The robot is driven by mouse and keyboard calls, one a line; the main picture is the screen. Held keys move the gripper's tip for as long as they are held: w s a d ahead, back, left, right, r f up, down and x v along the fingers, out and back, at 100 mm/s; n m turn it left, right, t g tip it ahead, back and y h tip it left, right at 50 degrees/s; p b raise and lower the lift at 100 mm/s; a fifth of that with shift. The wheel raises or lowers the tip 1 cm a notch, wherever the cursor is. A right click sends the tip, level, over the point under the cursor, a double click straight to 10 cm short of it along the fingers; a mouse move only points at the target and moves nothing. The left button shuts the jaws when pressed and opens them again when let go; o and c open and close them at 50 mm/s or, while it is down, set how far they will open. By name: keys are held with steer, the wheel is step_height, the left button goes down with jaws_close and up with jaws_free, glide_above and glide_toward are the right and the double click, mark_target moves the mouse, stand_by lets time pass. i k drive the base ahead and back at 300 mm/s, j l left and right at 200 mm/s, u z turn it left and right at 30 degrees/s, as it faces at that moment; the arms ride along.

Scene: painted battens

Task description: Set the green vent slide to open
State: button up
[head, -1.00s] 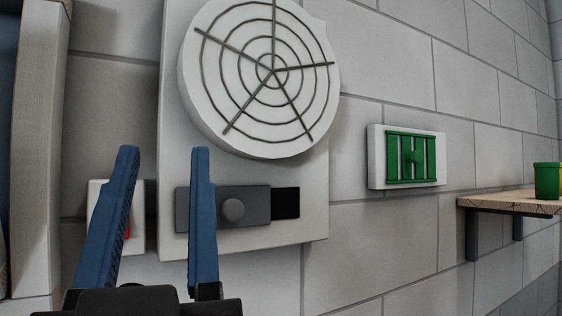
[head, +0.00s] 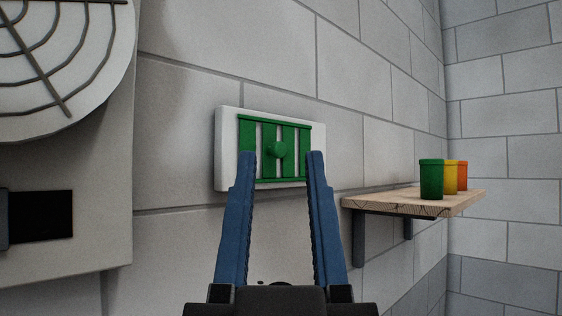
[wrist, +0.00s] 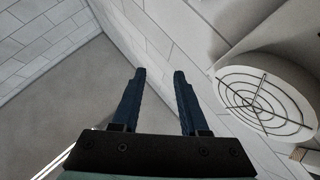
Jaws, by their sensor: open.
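The green vent slide (head: 302,140) is a slatted green plate with a round green knob (head: 276,150). It sits on a white wall plate (head: 228,150), with pale gaps showing between its green bars. My gripper (head: 281,155) is open and empty. In the head view its two blue fingers stand in front of the lower part of the vent, one to each side of the knob in the picture. I cannot tell how far they are from the wall. The wrist view shows the gripper (wrist: 159,72) too, with nothing between its fingers; the vent slide is not visible there.
A white round fan cover with a wire grille (head: 60,60) and a grey panel (head: 100,215) are at the left. A wooden shelf (head: 400,200) at right holds a green cup (head: 431,180), a yellow cup (head: 450,178) and an orange cup (head: 462,174).

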mark_target(273, 150)
steer(key=i+l, duration=0.25)
steer(key=l, duration=0.2)
steer(key=i+l+z, duration=0.1)
steer(key=i+l, duration=0.15)
steer(key=l, duration=0.2)
steer(key=i+l, duration=0.3)
steer(key=k+l+z, duration=0.05)
steer(key=l, duration=0.05)
